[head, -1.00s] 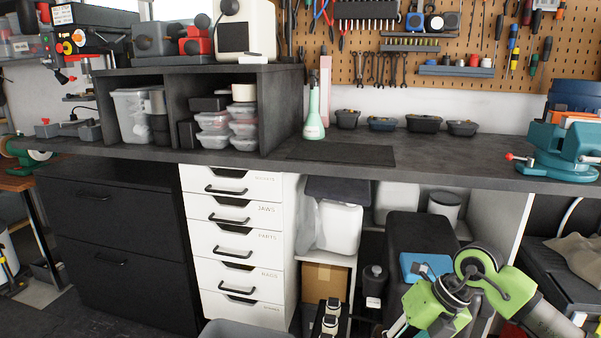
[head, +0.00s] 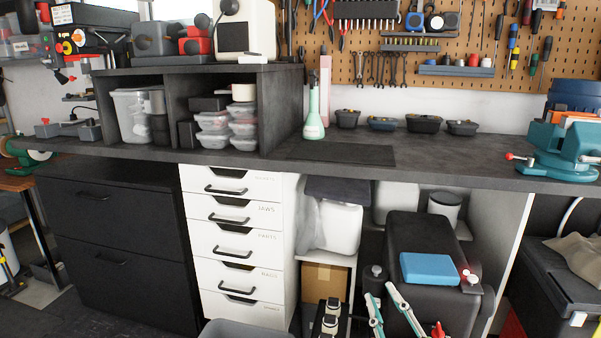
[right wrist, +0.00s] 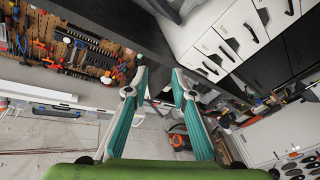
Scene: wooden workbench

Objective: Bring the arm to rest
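My right gripper (head: 380,292) shows at the bottom of the head view, right of centre, pointing up below the bench edge. Its two teal and white fingers are spread apart with nothing between them. The right wrist view shows the same gripper (right wrist: 160,78), its teal pads apart and its gap empty. The rest of the right arm is mostly below the head view. My left gripper is not in view.
The dark workbench (head: 440,155) carries a spray bottle (head: 313,110), small bins and a teal vise (head: 560,145). White drawers (head: 232,240) stand below it. A black case (head: 425,235) with a blue box (head: 430,268) is behind my right gripper. The bench front is clear.

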